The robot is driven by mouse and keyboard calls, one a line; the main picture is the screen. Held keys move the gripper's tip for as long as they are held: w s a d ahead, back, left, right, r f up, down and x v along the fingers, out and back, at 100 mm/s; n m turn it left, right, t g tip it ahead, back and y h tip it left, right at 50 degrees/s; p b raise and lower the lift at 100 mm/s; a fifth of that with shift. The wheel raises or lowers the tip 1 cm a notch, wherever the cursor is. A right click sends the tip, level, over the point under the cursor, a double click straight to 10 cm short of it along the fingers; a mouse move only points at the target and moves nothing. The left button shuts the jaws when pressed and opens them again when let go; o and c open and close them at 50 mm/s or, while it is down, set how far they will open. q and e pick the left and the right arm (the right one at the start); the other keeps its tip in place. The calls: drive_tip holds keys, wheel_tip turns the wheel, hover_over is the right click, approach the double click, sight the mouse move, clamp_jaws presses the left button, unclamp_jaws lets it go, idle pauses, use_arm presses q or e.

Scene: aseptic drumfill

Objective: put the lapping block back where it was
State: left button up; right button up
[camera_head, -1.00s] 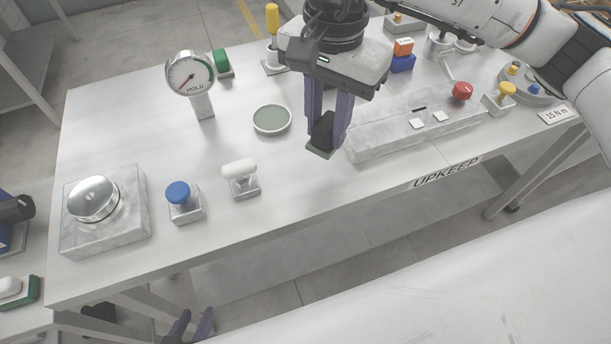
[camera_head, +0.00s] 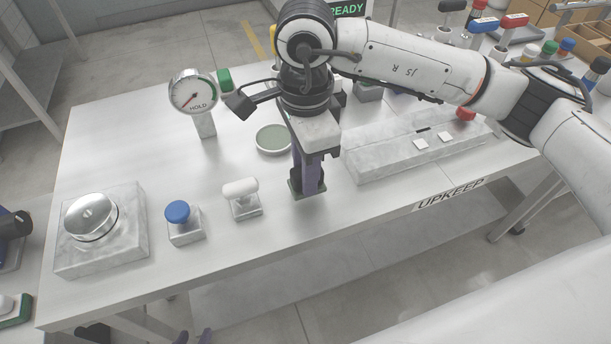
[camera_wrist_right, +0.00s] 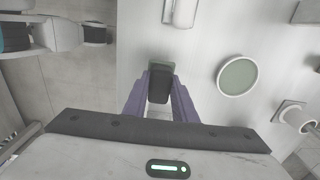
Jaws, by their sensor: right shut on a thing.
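The lapping block, a dark grip on a flat greenish base, is held in my right gripper (camera_head: 308,188). In the right wrist view the block (camera_wrist_right: 160,84) sits between the two purple fingers, which are shut on its dark grip. It is over the front part of the table, right of the white-handled stand; I cannot tell if its base touches the top. A round dish with a grey-green face (camera_head: 273,140) lies just behind it and is empty. My left gripper (camera_head: 194,337) shows only its purple fingertips at the bottom edge, apart, below the table.
A white-handled stand (camera_head: 242,197), a blue knob on a block (camera_head: 182,222) and a metal dome on a stone base (camera_head: 100,245) stand to the left. A dial gauge (camera_head: 194,92) stands behind. A long stone block (camera_head: 405,150) lies right. The front table strip is partly clear.

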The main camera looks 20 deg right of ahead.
wheel_tip(320, 180, down, 2)
drive_tip(key=shift+f, duration=0.15)
drive_tip(key=shift+f, duration=0.25)
drive_tip(key=o, duration=1)
drive_tip(key=shift+r, duration=0.1)
